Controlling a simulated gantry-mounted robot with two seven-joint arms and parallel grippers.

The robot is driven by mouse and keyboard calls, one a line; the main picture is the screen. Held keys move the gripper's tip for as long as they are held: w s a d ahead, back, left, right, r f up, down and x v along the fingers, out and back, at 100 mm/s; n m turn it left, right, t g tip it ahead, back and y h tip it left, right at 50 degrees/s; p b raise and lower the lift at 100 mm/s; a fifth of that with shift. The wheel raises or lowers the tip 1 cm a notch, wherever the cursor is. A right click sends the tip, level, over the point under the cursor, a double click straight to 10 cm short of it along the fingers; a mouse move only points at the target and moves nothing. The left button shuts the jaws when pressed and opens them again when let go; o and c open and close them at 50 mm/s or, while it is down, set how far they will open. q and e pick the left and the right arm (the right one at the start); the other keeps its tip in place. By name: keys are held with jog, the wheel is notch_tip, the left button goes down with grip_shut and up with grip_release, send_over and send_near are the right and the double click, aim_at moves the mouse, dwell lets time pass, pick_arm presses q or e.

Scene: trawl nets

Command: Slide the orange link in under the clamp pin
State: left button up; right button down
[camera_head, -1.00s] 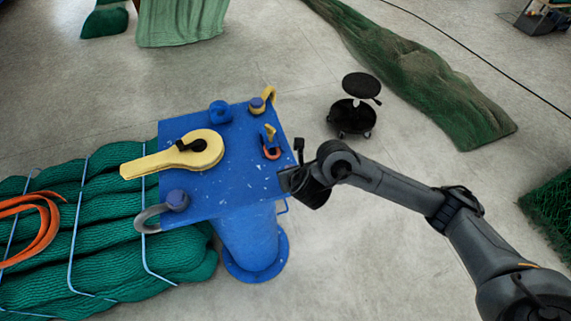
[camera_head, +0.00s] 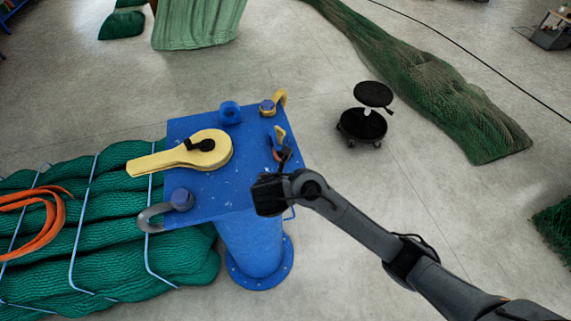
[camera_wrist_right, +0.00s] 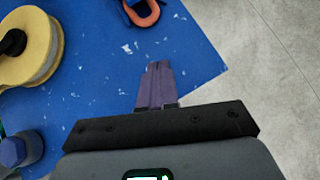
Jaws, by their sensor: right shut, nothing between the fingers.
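The orange link (camera_wrist_right: 145,14) lies on the blue table top (camera_wrist_right: 195,50) near its right edge, at the top of the right wrist view. In the head view only a bit of the orange link (camera_head: 276,156) shows behind my right wrist. A small blue and yellow clamp (camera_head: 280,138) stands just beyond it; its pin cannot be made out. My right gripper's fingers (camera_wrist_right: 157,82) are shut and empty, pointing toward the link but apart from it. In the head view the right gripper (camera_head: 268,192) hangs at the table's right edge, its fingertips hidden. My left gripper is in neither current view.
A grey shackle (camera_head: 150,218) is at the front left corner, a yellow hook (camera_head: 281,97) at the back right. Green net bundles (camera_head: 120,210) lie left. A black stool (camera_head: 362,123) stands on the floor right.

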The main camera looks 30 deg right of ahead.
aim_at(287, 166)
jog(key=b+x, duration=0.1)
jog(key=x, duration=0.5)
jog(key=shift+w+d+f, duration=0.4)
jog(key=shift+w+d, duration=0.75)
jog(key=shift+w, duration=0.3)
jog(key=shift+w+d, duration=0.3)
jog(key=shift+w, duration=0.25)
jog(key=shift+w+d+b, duration=0.3)
jog(key=shift+w+d, duration=0.35)
jog(key=shift+w, duration=0.05)
jog(key=shift+s+f, duration=0.1)
jog(key=shift+f, duration=0.05)
